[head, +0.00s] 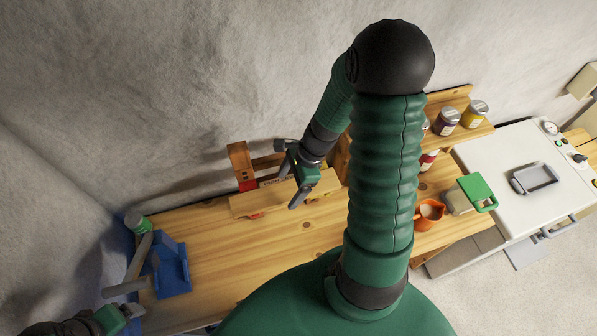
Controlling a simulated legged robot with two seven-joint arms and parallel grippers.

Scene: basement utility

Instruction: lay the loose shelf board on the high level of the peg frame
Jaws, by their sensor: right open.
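The peg frame (240,164) stands on the wooden bench against the wall, with wooden uprights and red marks. A light wooden board (250,204) lies lengthwise across its front, with red bits at its lower edge. I take this as the loose shelf board; its exact level is hard to tell from above. My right gripper (287,174) is open over the right part of the frame and board, hiding some of both. Contact with the board cannot be made out. My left gripper (131,300) is at the bottom left, partly cut off, and its jaws are unclear.
An orange jug (430,213), a green-handled container (470,194) and several jars stand right of my arm. A white appliance (510,160) is farther right. The bench middle (240,250) is clear.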

